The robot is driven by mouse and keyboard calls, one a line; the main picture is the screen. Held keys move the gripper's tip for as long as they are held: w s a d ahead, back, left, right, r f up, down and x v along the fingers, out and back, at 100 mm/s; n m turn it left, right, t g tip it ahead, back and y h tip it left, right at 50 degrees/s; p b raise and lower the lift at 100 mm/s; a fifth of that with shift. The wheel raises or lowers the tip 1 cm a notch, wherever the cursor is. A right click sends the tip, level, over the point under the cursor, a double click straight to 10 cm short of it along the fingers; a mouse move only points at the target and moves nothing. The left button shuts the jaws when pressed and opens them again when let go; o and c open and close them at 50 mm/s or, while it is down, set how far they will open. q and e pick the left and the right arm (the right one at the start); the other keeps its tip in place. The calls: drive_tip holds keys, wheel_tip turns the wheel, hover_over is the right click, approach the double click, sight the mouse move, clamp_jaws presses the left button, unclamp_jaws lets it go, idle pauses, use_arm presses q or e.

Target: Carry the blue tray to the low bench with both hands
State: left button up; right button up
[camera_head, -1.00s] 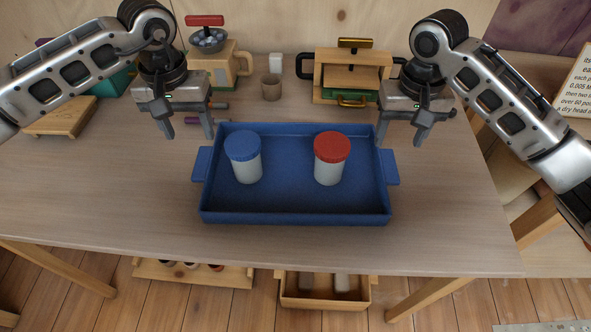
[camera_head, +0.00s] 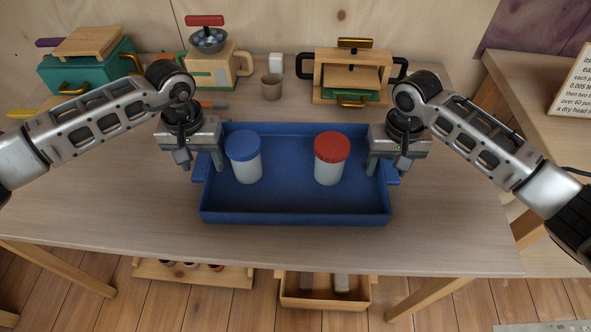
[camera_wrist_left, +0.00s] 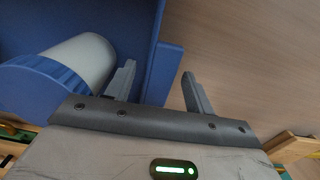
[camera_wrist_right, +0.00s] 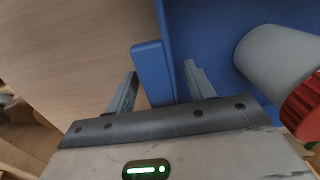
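The blue tray (camera_head: 295,213) lies flat on the table, with a handle tab at each end. In it stand a white jar with a blue lid (camera_head: 243,146) and a white jar with a red lid (camera_head: 332,147). My left gripper (camera_head: 202,165) is open at the left end; in the left wrist view its fingers (camera_wrist_left: 158,88) stand on either side of the left handle (camera_wrist_left: 165,72). My right gripper (camera_head: 388,168) is open at the right end; in the right wrist view its fingers (camera_wrist_right: 160,85) stand on either side of the right handle (camera_wrist_right: 151,70). Neither has closed on a handle.
Behind the tray stand a toy blender (camera_head: 215,68), a brown cup (camera_head: 272,87) and a wooden press (camera_head: 352,75). A teal box (camera_head: 85,72) is at the back left. A wooden side table with a sign is at right. The table's front strip is clear.

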use_arm(q)
clamp_jaws()
use_arm(e)
clamp_jaws()
use_arm(q)
drive_tip(key=shift+r, duration=0.2)
use_arm(e)
drive_tip(key=shift+r, duration=0.2)
